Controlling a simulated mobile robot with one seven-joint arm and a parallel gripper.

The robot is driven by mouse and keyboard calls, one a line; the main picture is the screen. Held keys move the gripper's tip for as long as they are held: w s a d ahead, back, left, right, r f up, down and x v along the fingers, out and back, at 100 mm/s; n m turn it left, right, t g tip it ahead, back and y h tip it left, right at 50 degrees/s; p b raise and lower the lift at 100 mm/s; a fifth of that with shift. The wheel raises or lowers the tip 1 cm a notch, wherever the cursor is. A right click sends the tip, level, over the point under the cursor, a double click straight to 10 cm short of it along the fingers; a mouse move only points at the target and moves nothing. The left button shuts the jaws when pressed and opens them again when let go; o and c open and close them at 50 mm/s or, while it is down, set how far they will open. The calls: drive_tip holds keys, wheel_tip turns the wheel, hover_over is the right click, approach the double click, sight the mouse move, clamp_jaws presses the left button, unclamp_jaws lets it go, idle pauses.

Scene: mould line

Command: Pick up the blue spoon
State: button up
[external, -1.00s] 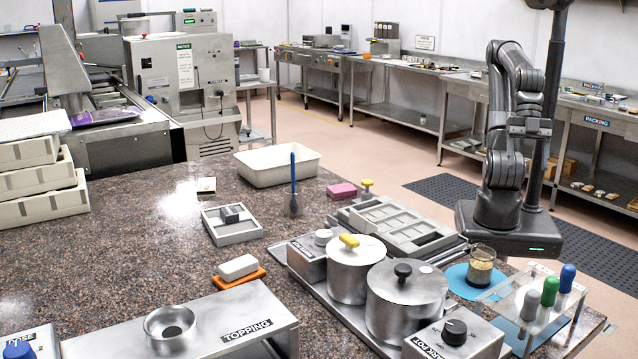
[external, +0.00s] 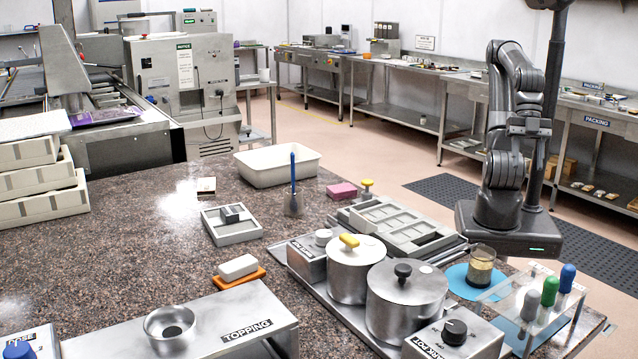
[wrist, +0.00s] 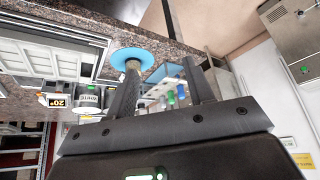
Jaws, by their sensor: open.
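A glass jar (external: 481,266) on a blue disc (external: 455,283) stands left of the rack. Two lidded steel pots (external: 405,309) and a control box (external: 455,340) are further left. A blue-handled spatula (external: 293,168) stands upright mid-counter.

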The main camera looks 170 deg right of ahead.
drive_tip(key=shift+c, duration=0.9)
drive_tip(key=w+d+r+m+h, duration=0.1)
drive_tip(key=w+d+r+m, duration=0.35)
drive_tip(key=w+d, duration=0.5)
drive_tip(key=m+g+h, duration=0.3)
drive_tip(key=m+g, duration=0.1)
drive_tip(key=m, duration=0.4)
hover_over(293, 160)
drive_tip(key=s+a, duration=0.2)
drive_tip(key=a, duration=0.1)
drive_tip(key=x, duration=1)
drive_tip(key=shift+a+f, duration=0.1)
drive_tip(key=shift+f, duration=0.4)
